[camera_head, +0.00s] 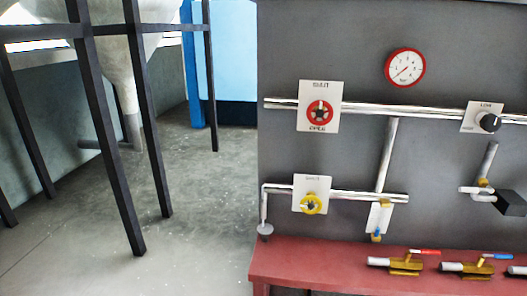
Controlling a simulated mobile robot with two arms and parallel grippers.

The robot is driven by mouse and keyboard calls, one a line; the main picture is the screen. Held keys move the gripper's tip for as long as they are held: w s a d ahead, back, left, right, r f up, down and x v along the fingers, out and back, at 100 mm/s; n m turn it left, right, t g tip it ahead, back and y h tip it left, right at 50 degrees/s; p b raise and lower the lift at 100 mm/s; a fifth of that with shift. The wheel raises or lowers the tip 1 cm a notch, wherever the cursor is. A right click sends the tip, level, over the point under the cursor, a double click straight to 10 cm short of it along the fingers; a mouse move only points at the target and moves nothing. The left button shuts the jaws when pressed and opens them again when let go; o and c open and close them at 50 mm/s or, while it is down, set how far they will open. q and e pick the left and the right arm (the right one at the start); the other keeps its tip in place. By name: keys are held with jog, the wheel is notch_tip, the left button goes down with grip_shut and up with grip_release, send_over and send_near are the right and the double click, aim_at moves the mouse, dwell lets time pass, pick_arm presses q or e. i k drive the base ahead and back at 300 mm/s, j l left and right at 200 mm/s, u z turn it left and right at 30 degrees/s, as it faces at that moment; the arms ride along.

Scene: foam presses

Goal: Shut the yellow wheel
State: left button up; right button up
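The yellow wheel (311,204) is a small round handwheel on a white plate (299,186). The plate sits on the lower silver pipe, on the dark grey panel. Lettering at the plate's top edge is too small to read surely. The wheel stands clear, with nothing in front of it. Neither of my grippers is in view.
Above it is a red wheel (320,112) on another white plate. A red-rimmed gauge (405,67) and a black knob (489,122) are further right. A red bench (330,268) with brass valves (405,265) juts out below. Open floor (200,215) lies left, beside a dark-legged hopper (118,70).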

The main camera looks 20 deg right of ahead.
aim_at(311, 204)
jog(key=z, duration=1.55)
